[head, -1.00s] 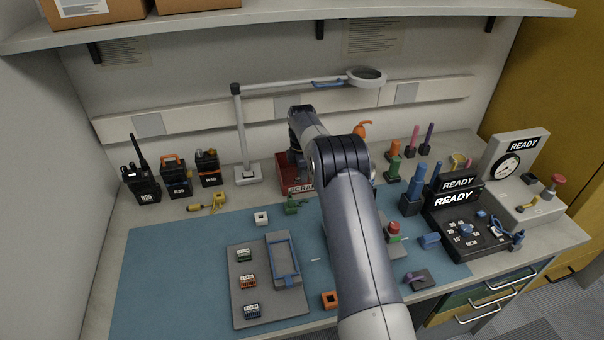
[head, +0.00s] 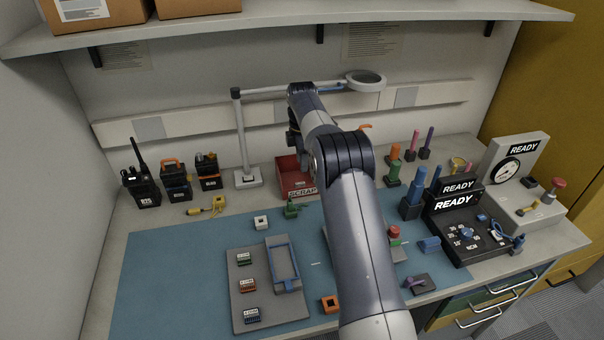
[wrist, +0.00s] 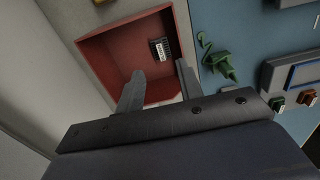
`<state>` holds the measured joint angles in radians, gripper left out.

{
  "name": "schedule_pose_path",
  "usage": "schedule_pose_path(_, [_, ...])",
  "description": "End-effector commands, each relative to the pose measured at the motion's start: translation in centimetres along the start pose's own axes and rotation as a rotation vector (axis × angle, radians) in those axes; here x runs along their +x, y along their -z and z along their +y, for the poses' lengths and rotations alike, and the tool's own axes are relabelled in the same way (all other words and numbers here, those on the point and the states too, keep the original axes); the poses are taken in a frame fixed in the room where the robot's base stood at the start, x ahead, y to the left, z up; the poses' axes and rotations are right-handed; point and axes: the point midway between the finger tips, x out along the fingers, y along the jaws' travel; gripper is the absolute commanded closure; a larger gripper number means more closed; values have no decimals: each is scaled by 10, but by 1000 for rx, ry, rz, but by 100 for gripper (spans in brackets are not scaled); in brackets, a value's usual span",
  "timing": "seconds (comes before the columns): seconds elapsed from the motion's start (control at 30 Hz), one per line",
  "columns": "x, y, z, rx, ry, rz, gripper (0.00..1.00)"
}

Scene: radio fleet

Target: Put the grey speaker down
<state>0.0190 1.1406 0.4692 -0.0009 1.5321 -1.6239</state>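My gripper (wrist: 160,88) is over the red scrap bin (wrist: 108,52) in the wrist view. Its two fingers are apart, and I see nothing held between them. A small dark piece with a white striped face (wrist: 160,50) lies in the bin, beyond the fingertips; I cannot tell whether it is the grey speaker. In the head view the bin (head: 285,176) stands at the back of the bench, and my arm hides the gripper. I cannot make out a grey speaker for certain in either view.
A green part (head: 292,209) lies before the bin. Radios (head: 142,186) stand at the back left, and a lamp stand (head: 241,135) is left of the bin. A grey tray (head: 240,318) lies on the blue mat (head: 165,280). The mat's left side is clear.

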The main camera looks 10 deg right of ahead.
Motion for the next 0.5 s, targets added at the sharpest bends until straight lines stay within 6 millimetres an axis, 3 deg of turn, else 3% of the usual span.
schedule_pose_path(0.2, [-39, 0, 1, 0, -1, 0, 65])
schedule_pose_path(0.5, [-52, 0, 0, 0, 1, 0, 65])
